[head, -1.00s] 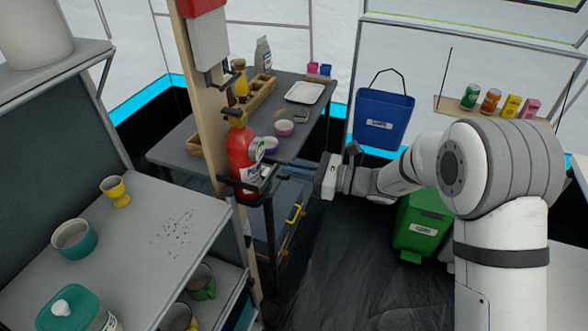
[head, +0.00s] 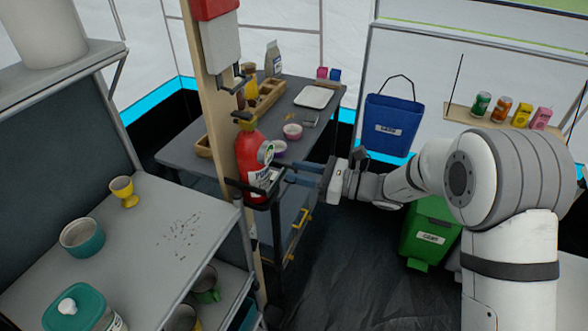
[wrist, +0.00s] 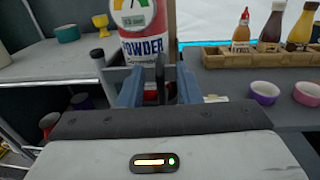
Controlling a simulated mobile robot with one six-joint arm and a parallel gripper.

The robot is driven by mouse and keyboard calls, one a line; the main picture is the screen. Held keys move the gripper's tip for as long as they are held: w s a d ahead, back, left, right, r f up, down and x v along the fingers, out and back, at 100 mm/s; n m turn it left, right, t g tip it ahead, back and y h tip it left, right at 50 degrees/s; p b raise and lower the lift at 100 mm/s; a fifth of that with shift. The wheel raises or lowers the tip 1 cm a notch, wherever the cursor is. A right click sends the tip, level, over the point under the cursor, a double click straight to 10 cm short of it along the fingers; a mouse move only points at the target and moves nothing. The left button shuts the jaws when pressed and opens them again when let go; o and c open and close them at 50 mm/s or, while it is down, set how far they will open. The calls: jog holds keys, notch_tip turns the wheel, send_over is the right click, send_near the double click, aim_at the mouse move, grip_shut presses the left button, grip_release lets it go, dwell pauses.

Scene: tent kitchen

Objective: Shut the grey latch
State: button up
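A red extinguisher (head: 250,152) marked "POWDER" stands upright on a wooden post in a dark bracket (head: 240,187); its lower part also shows in the wrist view (wrist: 147,45). A dark grey upright bar (wrist: 160,78), which looks like the bracket's latch, stands in front of it in the wrist view. My gripper (wrist: 160,90) has its two blue-grey fingers apart, one on each side of this bar, with a gap showing. In the head view my gripper (head: 288,175) reaches in from the right, close to the bracket. The bar's contact with the fingers cannot be told.
A grey shelf (head: 150,235) with a yellow egg cup (head: 124,190) and teal pots is at left. A dark table (head: 185,150) with bowls and a wooden condiment rack is behind the post. A blue bin (head: 390,125) hangs behind my arm; a green bin (head: 430,232) stands below. Floor in front is clear.

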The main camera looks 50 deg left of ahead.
jog(key=v, duration=0.7)
jog(key=shift+w+d+b, duration=0.2)
jog(key=shift+d+b, duration=0.15)
jog(key=shift+b, duration=0.05)
jog(key=s+d+r+n+t+h+p, duration=0.1)
jog(key=s+d+r+n+t+h, duration=0.1)
jog(key=d, duration=1.4)
jog(key=s+d+r+n+t+h+p, duration=0.1)
jog(key=d+n+t+h, duration=0.4)
jog(key=d, duration=1.1)
jog(key=s+d+r+n+t+h+p, duration=0.1)
jog(key=s+d+r+n+t+h, duration=0.2)
jog(key=d+h, duration=0.5)
jog(key=s+d+n+t, duration=0.1)
jog(key=d+n, duration=0.1)
jog(key=d, duration=0.7)
jog(key=shift+r+h, duration=0.4)
jog(key=shift+d, duration=0.1)
